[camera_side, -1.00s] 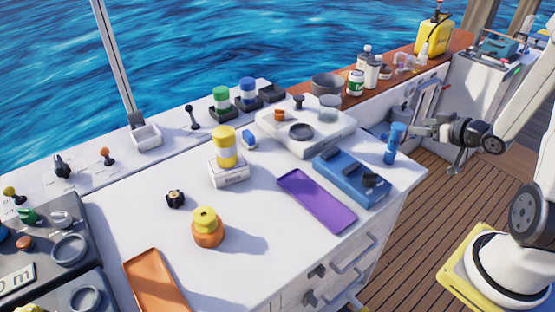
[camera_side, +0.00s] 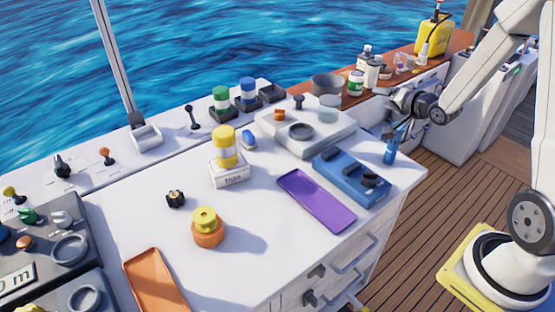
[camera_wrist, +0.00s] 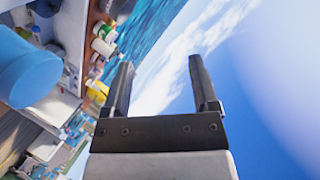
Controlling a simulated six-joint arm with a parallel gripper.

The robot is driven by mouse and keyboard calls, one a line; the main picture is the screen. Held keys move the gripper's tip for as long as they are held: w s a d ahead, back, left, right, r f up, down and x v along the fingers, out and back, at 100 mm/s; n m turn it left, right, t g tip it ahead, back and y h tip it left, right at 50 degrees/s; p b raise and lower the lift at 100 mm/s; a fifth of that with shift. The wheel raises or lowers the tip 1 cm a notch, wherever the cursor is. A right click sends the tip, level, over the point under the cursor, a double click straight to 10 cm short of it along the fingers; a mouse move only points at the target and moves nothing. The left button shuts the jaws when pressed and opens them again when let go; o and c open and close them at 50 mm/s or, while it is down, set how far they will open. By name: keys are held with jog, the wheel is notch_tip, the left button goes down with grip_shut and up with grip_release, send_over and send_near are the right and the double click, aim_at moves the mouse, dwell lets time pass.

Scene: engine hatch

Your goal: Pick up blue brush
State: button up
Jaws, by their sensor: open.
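A small blue object with a pale end (camera_side: 249,139), which may be the blue brush, lies on the white worktop behind the yellow-topped jar. Its bristles are too small to make out. My gripper (camera_side: 392,128) is at the right end of the worktop, well to the right of this object. It is beside an upright blue cylinder (camera_side: 391,152), partly overlapping it in the side view. In the wrist view, my gripper (camera_wrist: 161,62) is open with nothing between its fingers. A large blue rounded thing (camera_wrist: 25,68), probably that cylinder, is at the left, outside the fingers.
A yellow jar (camera_side: 226,147) on a white box stands close to the small blue object. A grey-white unit (camera_side: 307,143), blue case (camera_side: 345,178) and purple tray (camera_side: 317,203) lie between it and my gripper. Bottles line the wooden ledge (camera_side: 400,72).

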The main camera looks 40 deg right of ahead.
jog(key=w+a+m, duration=1.1)
jog(key=w+m, duration=0.2)
jog(key=m, duration=0.1)
jog(key=w+a+m+y, duration=0.1)
jog(key=w+a+m, duration=0.2)
jog(key=a+m, duration=0.4)
jog(key=w+a+m, duration=0.2)
jog(key=a+m, duration=0.2)
jog(key=a, duration=0.6)
send_near(252, 141)
jog(key=w, duration=0.2)
jog(key=shift+w+d, duration=0.15)
jog(key=shift+w, duration=0.2)
jog(key=shift+f, duration=0.35)
jog(key=shift+w, duration=0.1)
jog(key=shift+x, duration=1.25)
